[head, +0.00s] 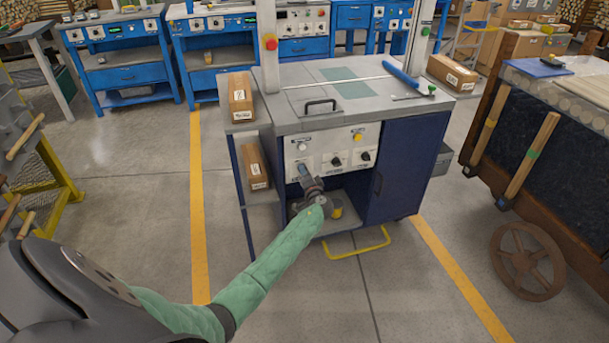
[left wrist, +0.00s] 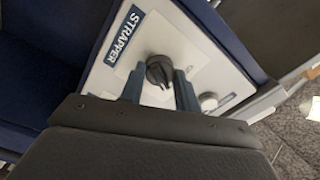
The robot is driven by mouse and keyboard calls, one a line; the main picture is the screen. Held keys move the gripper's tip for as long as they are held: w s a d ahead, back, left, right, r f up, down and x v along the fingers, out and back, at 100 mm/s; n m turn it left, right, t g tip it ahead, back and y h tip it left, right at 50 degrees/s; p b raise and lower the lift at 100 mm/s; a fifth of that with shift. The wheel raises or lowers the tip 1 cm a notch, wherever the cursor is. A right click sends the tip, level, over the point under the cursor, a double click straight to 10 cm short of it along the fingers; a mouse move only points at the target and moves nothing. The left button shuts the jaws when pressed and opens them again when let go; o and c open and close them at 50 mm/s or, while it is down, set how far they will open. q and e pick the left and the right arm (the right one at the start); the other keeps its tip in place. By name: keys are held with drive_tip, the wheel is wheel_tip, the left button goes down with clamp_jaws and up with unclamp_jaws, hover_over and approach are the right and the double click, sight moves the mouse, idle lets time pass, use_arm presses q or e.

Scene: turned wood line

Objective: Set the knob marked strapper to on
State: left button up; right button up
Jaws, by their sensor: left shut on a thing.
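A white control panel (head: 325,150) is on the front of a dark blue machine. In the left wrist view a blue label reading STRAPPER (left wrist: 130,33) sits on the panel beside a black knob (left wrist: 159,70). My left gripper (head: 304,171) is at the lower left of the panel. In the left wrist view its two fingers (left wrist: 159,88) stand on either side of the black knob and are shut on it. The knob's marks are too small to read, so its setting cannot be told. The gripper hides this knob in the head view. My right gripper is not in view.
Two more black knobs (head: 336,160) (head: 365,156) and a pale round button (head: 302,146) are on the panel. Brown boxes (head: 240,98) lie on side shelves at the left. A yellow bar (head: 357,244) sticks out low in front. A wooden cart (head: 540,130) stands at the right.

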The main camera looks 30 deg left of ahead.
use_arm(q)
drive_tip(key=shift+m, duration=0.4)
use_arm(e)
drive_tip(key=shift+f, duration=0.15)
use_arm(q)
drive_tip(key=o, duration=1)
drive_tip(key=b+v, duration=0.1)
drive_tip(key=v, duration=0.6)
drive_tip(key=shift+s+d, duration=0.25)
drive_tip(key=shift+d, duration=0.05)
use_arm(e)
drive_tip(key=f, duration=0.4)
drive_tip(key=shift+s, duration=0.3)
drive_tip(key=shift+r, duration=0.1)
